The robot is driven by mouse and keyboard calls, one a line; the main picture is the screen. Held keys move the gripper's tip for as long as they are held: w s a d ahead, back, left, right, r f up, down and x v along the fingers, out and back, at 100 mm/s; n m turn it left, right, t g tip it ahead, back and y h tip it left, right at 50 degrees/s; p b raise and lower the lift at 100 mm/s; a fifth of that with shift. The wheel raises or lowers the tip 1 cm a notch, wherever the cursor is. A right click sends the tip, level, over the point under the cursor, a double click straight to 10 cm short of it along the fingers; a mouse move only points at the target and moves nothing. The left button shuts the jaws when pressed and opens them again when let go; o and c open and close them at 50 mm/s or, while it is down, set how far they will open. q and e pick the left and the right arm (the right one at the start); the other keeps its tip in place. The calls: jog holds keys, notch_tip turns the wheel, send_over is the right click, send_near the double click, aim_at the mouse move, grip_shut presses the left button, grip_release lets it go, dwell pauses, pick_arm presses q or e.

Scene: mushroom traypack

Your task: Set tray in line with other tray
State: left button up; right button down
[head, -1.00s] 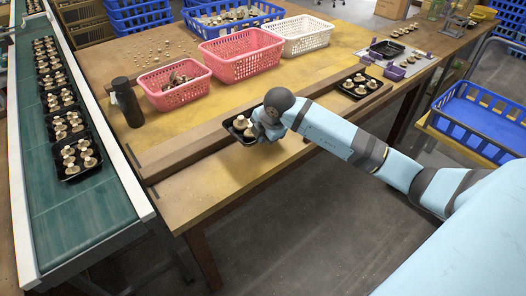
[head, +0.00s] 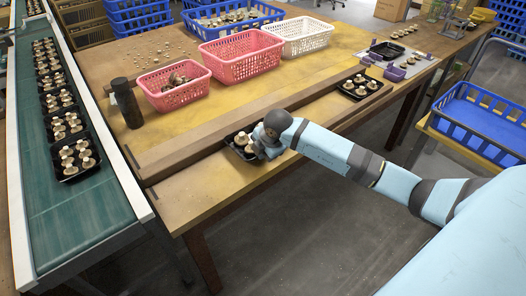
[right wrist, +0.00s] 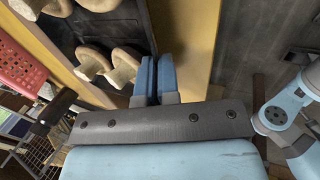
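My right gripper (head: 258,152) is at the right end of a black tray (head: 230,147) with mushrooms, low over the lower front ledge of the table. In the right wrist view its two blue fingers (right wrist: 155,78) are close together on the rim of the tray (right wrist: 125,12), which shows with several mushrooms at upper left. My arm hides part of the tray in the head view, and I cannot tell whether it touches the ledge. Another black tray (head: 371,94) with mushrooms sits farther right along the same ledge. My left gripper is not in view.
A conveyor (head: 85,210) on the left carries a row of mushroom trays. A wooden rail (head: 170,160) runs behind the ledge. A dark bottle (head: 126,103), pink baskets (head: 245,68) and a white basket (head: 305,44) stand behind. The ledge's left part is clear.

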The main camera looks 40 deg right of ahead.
jog(key=shift+f, duration=0.2)
jog(key=c, duration=1.4)
grip_release()
jog(key=shift+r, duration=0.1)
jog(key=shift+o, duration=0.2)
jog(key=shift+r, duration=0.15)
